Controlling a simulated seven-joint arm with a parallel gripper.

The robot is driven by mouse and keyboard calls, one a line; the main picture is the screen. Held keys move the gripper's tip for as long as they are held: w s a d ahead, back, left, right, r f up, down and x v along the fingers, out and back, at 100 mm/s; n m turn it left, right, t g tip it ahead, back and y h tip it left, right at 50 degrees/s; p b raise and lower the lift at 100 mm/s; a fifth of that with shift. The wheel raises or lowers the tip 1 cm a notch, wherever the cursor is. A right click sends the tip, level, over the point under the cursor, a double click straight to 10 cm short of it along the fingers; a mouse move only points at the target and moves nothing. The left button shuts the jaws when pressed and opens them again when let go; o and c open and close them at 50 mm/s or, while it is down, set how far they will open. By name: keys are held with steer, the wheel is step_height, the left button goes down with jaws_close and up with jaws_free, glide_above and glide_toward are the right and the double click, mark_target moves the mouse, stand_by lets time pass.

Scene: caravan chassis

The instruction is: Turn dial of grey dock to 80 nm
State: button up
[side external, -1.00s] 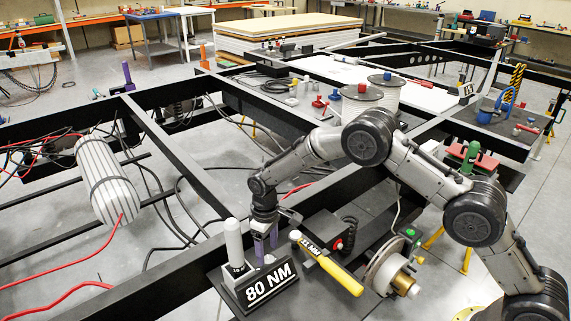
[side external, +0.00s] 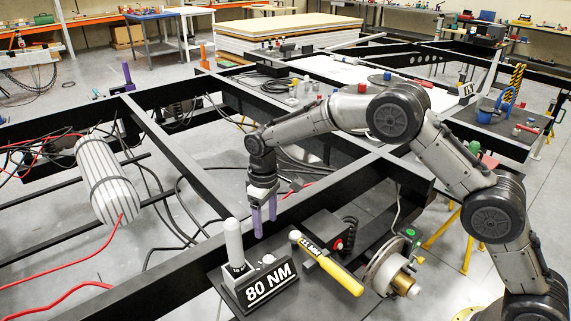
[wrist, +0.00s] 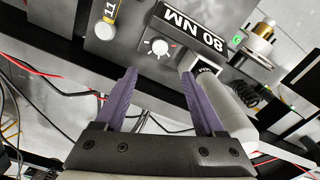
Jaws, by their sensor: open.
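The grey dock (side external: 240,287) sits on a dark plate at the front, with a white "80 NM" label (side external: 268,284) on its near face. Its white dial (side external: 268,259) is on top, and it also shows in the wrist view (wrist: 159,47). A light grey cylinder (side external: 233,240) stands upright in the dock. My gripper (side external: 265,232) is open and empty, above and behind the dial, apart from it. Its purple fingers (wrist: 160,76) point toward the dial in the wrist view.
A yellow-handled tool marked "11 MM" (side external: 340,275) lies right of the dock, near a dark box with a red button (side external: 332,243). A brake disc (side external: 388,265) stands farther right. Black chassis rails (side external: 190,257) run behind. The air above the dock is open.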

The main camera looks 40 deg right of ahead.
steer(key=s+d+r+t, duration=0.1)
steer(key=d+r, duration=0.1)
steer(key=r, duration=0.5)
steer(key=s+d+r+t, duration=0.1)
steer(key=d+r, duration=0.1)
steer(key=r, duration=0.6)
steer(key=shift+d+r+m+t, duration=0.15)
steer(key=shift+d+m+t, duration=0.2)
steer(key=shift+m+t, duration=0.05)
steer(key=s+d+r+t, duration=0.25)
steer(key=s+r, duration=0.25)
steer(key=r, duration=0.5)
steer(key=s+d+r+m, duration=0.1)
steer(key=s+d+r, duration=0.1)
steer(key=s, duration=0.3)
steer(key=s+d+r+m, duration=0.1)
steer(key=s+d, duration=0.1)
steer(key=s, duration=0.4)
steer(key=s+d+f, duration=0.1)
steer(key=s+f, duration=0.4)
steer(key=s, duration=0.4)
steer(key=s+d+f+m, duration=0.1)
steer(key=s+f, duration=0.4)
steer(key=s, duration=0.4)
steer(key=shift+m, duration=0.3)
